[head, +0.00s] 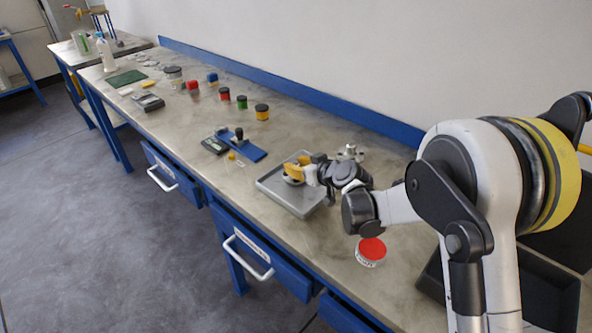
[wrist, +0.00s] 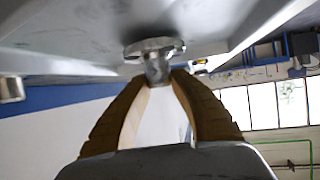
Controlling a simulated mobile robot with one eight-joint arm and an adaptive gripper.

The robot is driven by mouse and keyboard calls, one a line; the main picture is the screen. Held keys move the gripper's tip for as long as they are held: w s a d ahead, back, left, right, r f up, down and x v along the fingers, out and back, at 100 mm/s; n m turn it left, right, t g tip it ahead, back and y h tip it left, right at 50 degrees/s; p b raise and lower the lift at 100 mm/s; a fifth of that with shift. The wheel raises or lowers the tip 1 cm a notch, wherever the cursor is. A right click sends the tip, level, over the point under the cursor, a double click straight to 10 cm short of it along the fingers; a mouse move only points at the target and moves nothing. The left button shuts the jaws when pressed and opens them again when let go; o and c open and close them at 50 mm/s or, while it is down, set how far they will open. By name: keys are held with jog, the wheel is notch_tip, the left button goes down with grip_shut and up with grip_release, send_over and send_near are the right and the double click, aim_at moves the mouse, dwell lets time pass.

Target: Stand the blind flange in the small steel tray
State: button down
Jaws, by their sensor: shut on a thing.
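The small steel tray (head: 272,191) lies on the workbench in the head view. My gripper (head: 293,172), with its yellow fingers, is over the tray. In the wrist view my gripper (wrist: 160,78) is shut on the short stem of the blind flange (wrist: 154,47), a round grey metal disc. The disc lies beyond the fingertips, close to a grey surface. I cannot tell whether it touches the tray floor. In the head view the flange is mostly hidden by the fingers.
A metal flanged part (head: 350,153) stands behind my wrist. A red-lidded jar (head: 371,251) stands to the right, near the front edge. A blue stand (head: 247,150) and several lidded jars are farther left. A dark bin (head: 540,285) is at lower right.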

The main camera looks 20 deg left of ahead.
jog(key=shift+f, duration=0.3)
jog(key=shift+r, duration=0.15)
jog(key=c, duration=1.6)
grip_release()
jog(key=shift+f, duration=0.25)
jog(key=o, duration=0.4)
jog(key=shift+r, duration=0.1)
